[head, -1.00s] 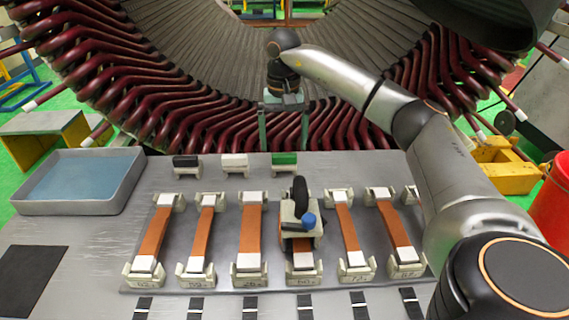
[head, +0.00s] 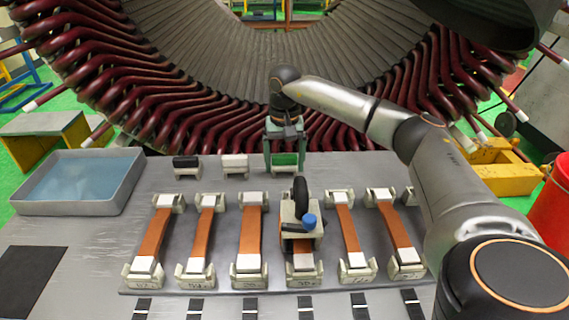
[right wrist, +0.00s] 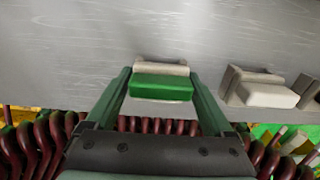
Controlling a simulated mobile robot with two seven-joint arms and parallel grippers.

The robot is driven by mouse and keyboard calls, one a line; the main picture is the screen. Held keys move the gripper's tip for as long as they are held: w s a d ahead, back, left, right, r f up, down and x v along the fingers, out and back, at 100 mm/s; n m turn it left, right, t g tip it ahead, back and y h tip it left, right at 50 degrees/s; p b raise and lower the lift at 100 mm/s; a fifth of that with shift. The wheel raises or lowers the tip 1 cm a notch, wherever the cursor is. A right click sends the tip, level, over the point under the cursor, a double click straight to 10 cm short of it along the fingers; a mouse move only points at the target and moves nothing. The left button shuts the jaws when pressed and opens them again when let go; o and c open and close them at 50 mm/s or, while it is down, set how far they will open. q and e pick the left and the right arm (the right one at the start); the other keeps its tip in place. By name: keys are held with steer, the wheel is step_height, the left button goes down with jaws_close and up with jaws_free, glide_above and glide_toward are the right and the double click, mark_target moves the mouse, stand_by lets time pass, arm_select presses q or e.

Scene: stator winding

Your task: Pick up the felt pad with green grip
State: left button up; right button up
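The felt pad with the green grip (head: 285,160) sits in its light holder at the back of the table, the rightmost of three pads. It also shows in the right wrist view (right wrist: 162,88), centred between my fingers. My right gripper (head: 285,168) is open, its fingers pointing down on either side of the green pad. In the right wrist view the gripper (right wrist: 161,76) shows a gap between each finger and the pad. My left gripper is not in view.
A white-grip pad (head: 235,164) and a black-grip pad (head: 186,166) stand to the left. Several copper bars in holders and a clamp with a blue knob (head: 309,220) are in front. The ring of dark red coils (head: 180,115) rises close behind. A blue-filled tray (head: 75,182) is at left.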

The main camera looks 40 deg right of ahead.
steer(key=c, duration=1)
step_height(320, 180, up, 10)
steer(key=shift+r+p, duration=0.1)
steer(key=shift+p, duration=0.3)
